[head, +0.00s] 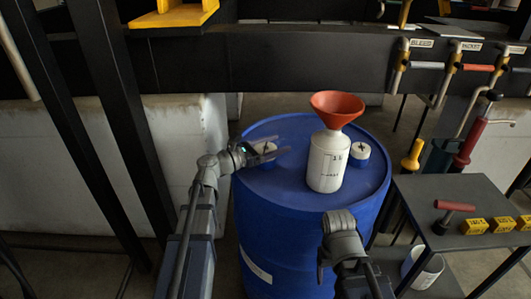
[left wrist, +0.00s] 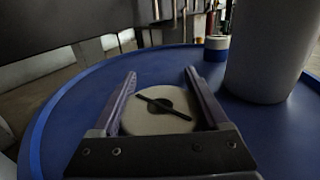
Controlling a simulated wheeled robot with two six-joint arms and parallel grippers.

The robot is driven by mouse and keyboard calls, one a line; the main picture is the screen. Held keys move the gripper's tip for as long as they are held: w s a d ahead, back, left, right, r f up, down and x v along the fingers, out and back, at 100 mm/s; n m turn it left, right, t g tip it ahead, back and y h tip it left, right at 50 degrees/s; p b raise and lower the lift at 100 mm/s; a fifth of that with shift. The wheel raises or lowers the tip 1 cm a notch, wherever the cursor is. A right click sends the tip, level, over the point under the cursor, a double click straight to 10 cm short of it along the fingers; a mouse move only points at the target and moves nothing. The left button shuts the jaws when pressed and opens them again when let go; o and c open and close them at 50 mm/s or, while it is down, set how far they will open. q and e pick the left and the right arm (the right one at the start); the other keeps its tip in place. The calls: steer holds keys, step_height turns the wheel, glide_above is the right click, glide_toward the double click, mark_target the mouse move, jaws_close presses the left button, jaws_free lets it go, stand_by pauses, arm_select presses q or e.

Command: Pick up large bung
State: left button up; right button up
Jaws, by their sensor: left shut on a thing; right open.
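The large bung (head: 264,147) is a round white cap with a dark bar across its top, at the left of the blue drum's top. In the left wrist view the bung (left wrist: 158,108) sits between the two fingers. My left gripper (head: 268,151) is shut on it, one finger on each side; the gripper also shows in the left wrist view (left wrist: 160,95). I cannot tell whether the bung is clear of the drum top. My right arm shows at the lower middle of the head view, but its gripper fingers do not show.
The blue drum (head: 285,190) bears a white bottle (head: 328,165) with an orange funnel (head: 337,106). A second, similar white cap (head: 360,153) stands right of the bottle. A dark side table (head: 425,200) with yellow blocks stands at the right. A dark beam crosses behind the drum.

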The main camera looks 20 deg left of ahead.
arm_select(q)
steer(key=shift+r, duration=0.15)
step_height(320, 180, up, 10)
steer(key=p, duration=1)
